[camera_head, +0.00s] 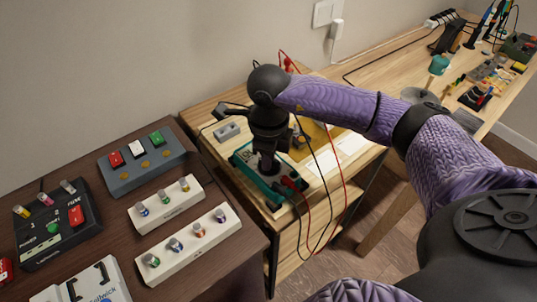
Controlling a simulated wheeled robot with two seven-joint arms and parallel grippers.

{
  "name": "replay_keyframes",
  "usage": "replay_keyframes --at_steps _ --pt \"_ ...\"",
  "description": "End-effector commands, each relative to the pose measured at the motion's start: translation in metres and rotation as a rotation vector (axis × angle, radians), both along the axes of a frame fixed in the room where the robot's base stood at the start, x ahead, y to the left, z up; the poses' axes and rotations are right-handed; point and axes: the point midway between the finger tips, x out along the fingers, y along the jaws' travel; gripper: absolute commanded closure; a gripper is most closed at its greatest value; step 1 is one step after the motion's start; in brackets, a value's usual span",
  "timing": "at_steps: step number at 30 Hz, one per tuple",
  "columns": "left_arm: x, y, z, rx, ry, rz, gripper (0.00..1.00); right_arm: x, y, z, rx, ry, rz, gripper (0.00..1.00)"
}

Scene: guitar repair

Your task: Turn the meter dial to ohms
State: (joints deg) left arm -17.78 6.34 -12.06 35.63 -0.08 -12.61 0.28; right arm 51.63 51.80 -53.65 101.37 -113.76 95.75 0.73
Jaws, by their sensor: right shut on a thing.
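The meter (246,170), a dark-faced box with a teal-green rim, lies on the light wooden bench. My right gripper (268,165) points straight down onto the middle of its face and is shut at the place where the dial sits. The dial itself is hidden by the gripper and my wrist, so its setting cannot be read. Red and black leads run from the meter's near right end. My left gripper is not in view.
A dark table (205,262) at left holds several switch and fuse boxes, including a grey-blue box (150,166) and white strips (187,246). A small grey block (226,131) lies behind the meter. Loose leads hang over the bench's front edge. Tools fill the far bench.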

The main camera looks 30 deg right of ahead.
Motion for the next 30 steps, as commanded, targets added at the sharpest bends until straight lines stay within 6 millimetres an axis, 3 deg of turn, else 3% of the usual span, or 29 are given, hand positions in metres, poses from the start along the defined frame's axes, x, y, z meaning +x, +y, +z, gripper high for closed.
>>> replay_keyframes --at_steps 1,2,6,16,24,30 --pt "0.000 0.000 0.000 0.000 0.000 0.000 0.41 0.000 0.000 0.000 0.000 0.000 0.000 1.00" --pt "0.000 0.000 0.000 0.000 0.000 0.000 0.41 0.000 0.000 0.000 0.000 0.000 0.000 0.76" --pt "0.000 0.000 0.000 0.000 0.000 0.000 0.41 0.000 0.000 0.000 0.000 0.000 -0.001 0.46" --pt "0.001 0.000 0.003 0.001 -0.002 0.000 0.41 0.001 0.000 0.008 0.000 -0.003 0.000 0.46" --pt "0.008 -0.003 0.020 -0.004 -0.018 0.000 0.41 0.001 0.000 0.075 0.000 -0.006 0.000 0.46" --pt "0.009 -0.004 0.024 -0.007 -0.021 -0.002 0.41 0.000 0.000 0.099 0.001 -0.001 -0.001 0.46"
